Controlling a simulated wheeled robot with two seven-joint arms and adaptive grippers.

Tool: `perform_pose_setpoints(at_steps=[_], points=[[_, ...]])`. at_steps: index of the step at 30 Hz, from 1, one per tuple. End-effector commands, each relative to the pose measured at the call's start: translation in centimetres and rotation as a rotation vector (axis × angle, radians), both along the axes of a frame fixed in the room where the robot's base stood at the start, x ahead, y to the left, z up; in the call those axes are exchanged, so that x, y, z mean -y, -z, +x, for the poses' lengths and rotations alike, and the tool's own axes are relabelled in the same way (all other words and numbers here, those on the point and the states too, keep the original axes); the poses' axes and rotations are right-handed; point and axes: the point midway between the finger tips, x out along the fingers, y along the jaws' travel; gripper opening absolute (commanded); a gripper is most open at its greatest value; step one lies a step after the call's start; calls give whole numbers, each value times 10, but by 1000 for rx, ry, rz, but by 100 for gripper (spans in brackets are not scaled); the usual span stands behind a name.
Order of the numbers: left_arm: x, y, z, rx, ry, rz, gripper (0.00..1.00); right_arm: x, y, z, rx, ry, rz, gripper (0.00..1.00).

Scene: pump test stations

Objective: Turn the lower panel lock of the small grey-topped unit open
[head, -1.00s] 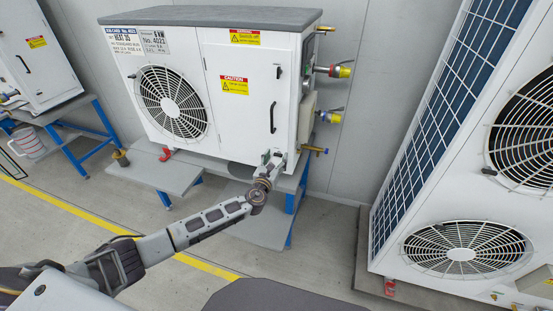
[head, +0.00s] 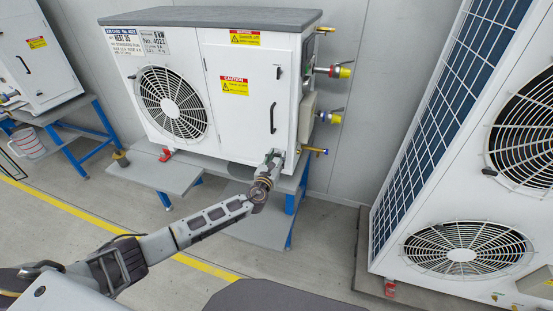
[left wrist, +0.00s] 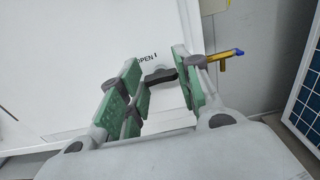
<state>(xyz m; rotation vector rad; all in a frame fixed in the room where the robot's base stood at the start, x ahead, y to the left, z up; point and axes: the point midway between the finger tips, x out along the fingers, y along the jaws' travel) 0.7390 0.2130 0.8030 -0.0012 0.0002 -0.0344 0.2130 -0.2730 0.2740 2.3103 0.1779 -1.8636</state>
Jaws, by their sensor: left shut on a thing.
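The small grey-topped unit (head: 240,90) is a white cabinet with a round fan grille on the left and a door panel with a black handle on the right. My left gripper (head: 274,157) is at the lower right corner of that panel. In the left wrist view the lower panel lock (left wrist: 160,75) is a small dark wing knob beside the printed word "OPEN". It sits between the green finger pads of my left gripper (left wrist: 157,76), which is shut on it. The gripper hides the lock in the head view. My right gripper is not in view.
The upper panel lock (head: 278,72) is higher on the same panel edge. Valves with yellow caps (head: 340,72) stick out on the unit's right side. A large white unit (head: 460,200) stands at the right. Floor lies clear between the units.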

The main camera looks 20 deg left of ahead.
Motion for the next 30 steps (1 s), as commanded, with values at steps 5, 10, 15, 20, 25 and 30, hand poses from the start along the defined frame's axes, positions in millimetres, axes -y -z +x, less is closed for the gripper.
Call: perform_pose_setpoints(at_steps=[5, 10, 15, 20, 25, 30], points=[[0, 1, 0, -1, 0, -20, 10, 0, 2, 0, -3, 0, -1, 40], [0, 1, 0, -2, -1, -69, 10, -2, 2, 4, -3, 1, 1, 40], [0, 2, 0, -5, -1, -139, 10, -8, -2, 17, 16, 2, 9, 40], [0, 2, 0, -9, 0, -220, 10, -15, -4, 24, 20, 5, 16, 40], [-1, 3, 0, -11, -1, -320, 10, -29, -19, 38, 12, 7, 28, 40], [-1, 3, 0, -15, 0, -423, 10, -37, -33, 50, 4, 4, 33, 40]])
